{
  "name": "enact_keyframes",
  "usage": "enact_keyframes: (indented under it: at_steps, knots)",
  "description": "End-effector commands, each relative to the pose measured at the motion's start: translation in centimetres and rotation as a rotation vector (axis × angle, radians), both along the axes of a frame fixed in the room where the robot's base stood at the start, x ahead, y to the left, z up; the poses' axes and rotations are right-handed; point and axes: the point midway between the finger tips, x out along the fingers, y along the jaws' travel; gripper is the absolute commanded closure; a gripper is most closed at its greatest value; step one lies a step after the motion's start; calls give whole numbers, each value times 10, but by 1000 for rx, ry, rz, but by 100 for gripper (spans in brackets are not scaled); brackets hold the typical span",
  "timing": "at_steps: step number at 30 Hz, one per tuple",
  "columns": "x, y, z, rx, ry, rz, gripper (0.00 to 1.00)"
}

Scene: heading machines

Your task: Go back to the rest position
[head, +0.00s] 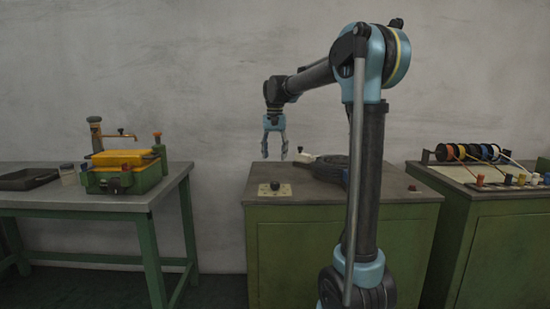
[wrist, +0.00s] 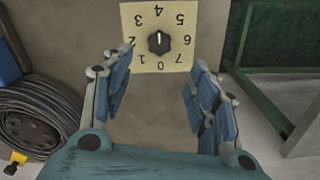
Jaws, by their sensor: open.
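My gripper (head: 274,152) hangs at the end of my raised arm in the head view, above the middle green cabinet (head: 330,247). Its fingers point down, are apart and hold nothing. In the wrist view, my gripper (wrist: 162,100) shows its blue finger pads spread wide. Between and beyond them is a black dial knob (wrist: 159,42) on a cream plate with numbers (wrist: 182,20). The knob's white mark points to the top of the picture, close to the number 4 or 5; I cannot tell exactly. The fingers do not touch the knob.
A black cable coil (head: 330,168) lies on the cabinet top, partly behind my arm. A left table (head: 120,200) bears a yellow-and-green machine (head: 122,170) and a dark tray (head: 28,179). A right cabinet (head: 495,235) holds colored spools (head: 468,152). A gap separates the left table from the middle cabinet.

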Motion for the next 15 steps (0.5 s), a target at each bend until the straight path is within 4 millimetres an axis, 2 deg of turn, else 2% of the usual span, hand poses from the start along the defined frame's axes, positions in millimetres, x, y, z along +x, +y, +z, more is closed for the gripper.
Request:
enact_keyframes:
  at_steps: [5,8,15]
  knots:
    - [-14,-11,-2,2,-6,7,46]
    - [-34,-27,-6,4,-16,21,46]
    - [-96,-69,-26,9,-48,66,46]
